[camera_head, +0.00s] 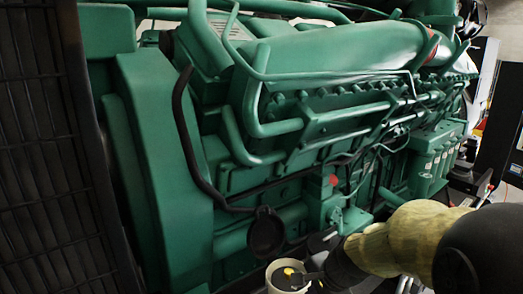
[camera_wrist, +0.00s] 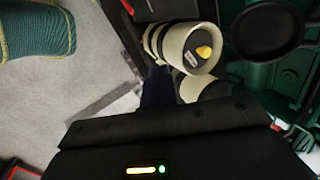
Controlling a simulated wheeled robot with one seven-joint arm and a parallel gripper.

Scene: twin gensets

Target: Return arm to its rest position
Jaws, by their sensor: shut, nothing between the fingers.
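My arm comes in from the lower right of the head view in a yellowish sleeve. My gripper (camera_head: 312,276) is at its dark end, low in the picture, beside the green engine (camera_head: 330,60). In the wrist view my gripper (camera_wrist: 158,88) shows as dark fingers, shut and empty. A cream cylinder (camera_head: 275,289) with a yellow knob is close by the fingertips; it also shows in the wrist view (camera_wrist: 178,62), just beyond the fingers. I cannot tell whether they touch.
A black round cap (camera_head: 266,234) hangs on the engine's side, right of the cylinder in the wrist view (camera_wrist: 268,32). A dark grille (camera_head: 45,150) stands at the left. Grey floor (camera_wrist: 75,85) and a green ribbed thing (camera_wrist: 35,30) show at the wrist view's left.

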